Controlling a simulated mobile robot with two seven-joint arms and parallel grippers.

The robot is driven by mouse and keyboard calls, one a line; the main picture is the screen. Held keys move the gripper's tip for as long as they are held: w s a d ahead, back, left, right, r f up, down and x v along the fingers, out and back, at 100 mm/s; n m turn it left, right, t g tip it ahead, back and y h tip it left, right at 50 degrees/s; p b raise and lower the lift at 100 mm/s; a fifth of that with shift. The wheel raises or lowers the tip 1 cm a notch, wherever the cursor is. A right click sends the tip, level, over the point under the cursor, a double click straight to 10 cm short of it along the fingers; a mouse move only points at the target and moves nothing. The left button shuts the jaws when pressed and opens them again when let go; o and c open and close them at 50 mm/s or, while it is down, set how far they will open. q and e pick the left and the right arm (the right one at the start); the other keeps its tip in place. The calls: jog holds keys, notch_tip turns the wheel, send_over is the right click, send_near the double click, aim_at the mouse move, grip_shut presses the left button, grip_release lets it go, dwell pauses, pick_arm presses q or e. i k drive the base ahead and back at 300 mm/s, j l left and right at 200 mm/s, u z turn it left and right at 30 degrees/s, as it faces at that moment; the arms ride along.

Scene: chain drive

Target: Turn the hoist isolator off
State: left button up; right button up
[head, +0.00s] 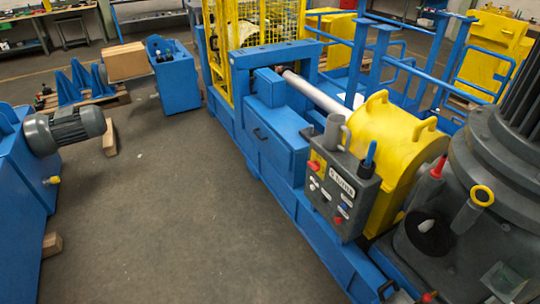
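A grey control box (345,192) with a white label stands on the blue machine frame, right of centre. A red-topped lever (437,168) and a yellow ring handle (482,196) show on the dark grey machine at the right. Neither of my grippers is in view.
A yellow cover (385,150) stands behind the control box. The blue frame (275,140) runs along its left. A grey motor (65,130) on a blue machine juts in at left, with a wooden block (52,244) below. Open floor (180,220) lies between the machines.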

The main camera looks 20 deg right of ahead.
aim_at(316, 166)
jog(key=i+j+u, duration=0.3)
jog(key=i, duration=0.4)
jog(key=i+u, duration=0.35)
jog(key=i, duration=0.35)
jog(key=i+z, duration=0.35)
jog(key=i+j+z, duration=0.55)
jog(key=i+z, duration=0.2)
jog(key=i+j+z, duration=0.2)
jog(key=z, duration=0.2)
jog(key=i+j+z, duration=0.15)
jog(key=z, duration=0.2)
jog(key=i+j+z, duration=0.1)
jog(key=j+z, duration=0.3)
jog(key=i+j+z, duration=0.35)
jog(key=i+z, duration=0.15)
jog(key=i, duration=0.1)
